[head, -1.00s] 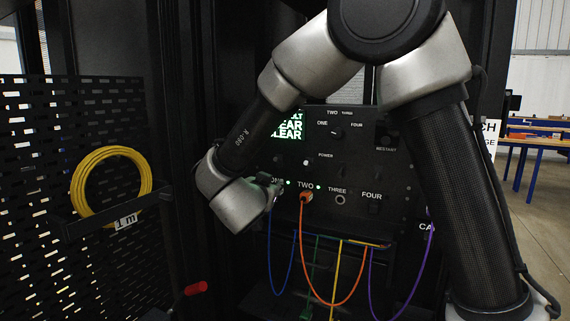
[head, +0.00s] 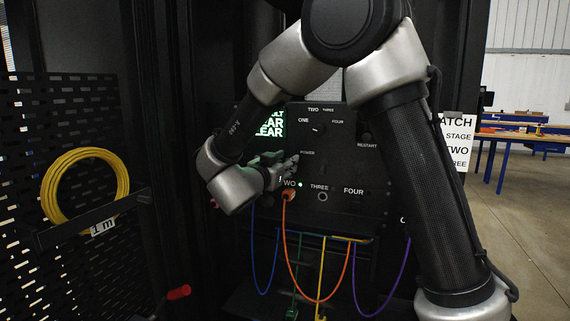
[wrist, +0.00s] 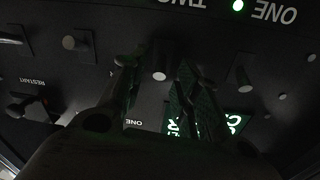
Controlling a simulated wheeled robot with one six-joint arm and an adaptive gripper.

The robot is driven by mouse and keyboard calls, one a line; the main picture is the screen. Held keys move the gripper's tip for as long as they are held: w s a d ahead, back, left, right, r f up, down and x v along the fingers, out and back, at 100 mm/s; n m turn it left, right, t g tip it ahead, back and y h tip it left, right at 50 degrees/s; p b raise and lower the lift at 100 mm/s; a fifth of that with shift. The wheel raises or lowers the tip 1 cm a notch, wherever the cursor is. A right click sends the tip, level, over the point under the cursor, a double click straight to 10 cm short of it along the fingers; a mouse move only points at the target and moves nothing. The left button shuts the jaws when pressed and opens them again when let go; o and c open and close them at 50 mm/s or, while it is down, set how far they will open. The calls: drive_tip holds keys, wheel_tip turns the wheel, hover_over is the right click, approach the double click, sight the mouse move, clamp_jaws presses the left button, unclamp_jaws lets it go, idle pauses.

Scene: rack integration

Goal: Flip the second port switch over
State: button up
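The black control panel (head: 345,150) has labels ONE to FOUR above its lower row of ports. In the wrist view the panel appears upside down. My gripper (wrist: 168,75) has its two fingers apart, pointing at the panel. A short pale-tipped switch (wrist: 160,75), the one closest to the TWO label (wrist: 182,3), shows in the gap between the fingers. I cannot tell whether a finger touches it. In the head view my gripper (head: 284,165) is just above port TWO and hides that switch. Port TWO holds an orange plug (head: 288,195), with a green light (head: 300,184) beside its label.
Another switch (wrist: 76,43) and the RESTART control (wrist: 30,105) stick out of the panel nearby. The green-lit screen (head: 268,121) is behind my wrist. Blue, orange, yellow and purple cables hang below. A yellow cable coil (head: 62,205) hangs at left.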

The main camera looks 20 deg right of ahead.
drive_tip(key=shift+w+d, duration=0.15)
clamp_jaws()
drive_tip(key=shift+f, duration=0.1)
drive_tip(key=shift+w+f+m+t+h, duration=0.15)
drive_tip(key=shift+f+t+h, duration=0.3)
drive_tip(key=shift+t+h, duration=0.35)
drive_tip(key=shift+s+f+m+t+h, duration=0.1)
drive_tip(key=shift+f+t+h, duration=0.3)
drive_tip(key=shift+t+h, duration=0.4)
drive_tip(key=shift+w+f+m+t+h, duration=0.15)
drive_tip(key=shift+f+t+h, duration=0.3)
drive_tip(key=shift+t+h, duration=0.35)
drive_tip(key=shift+s, duration=0.15)
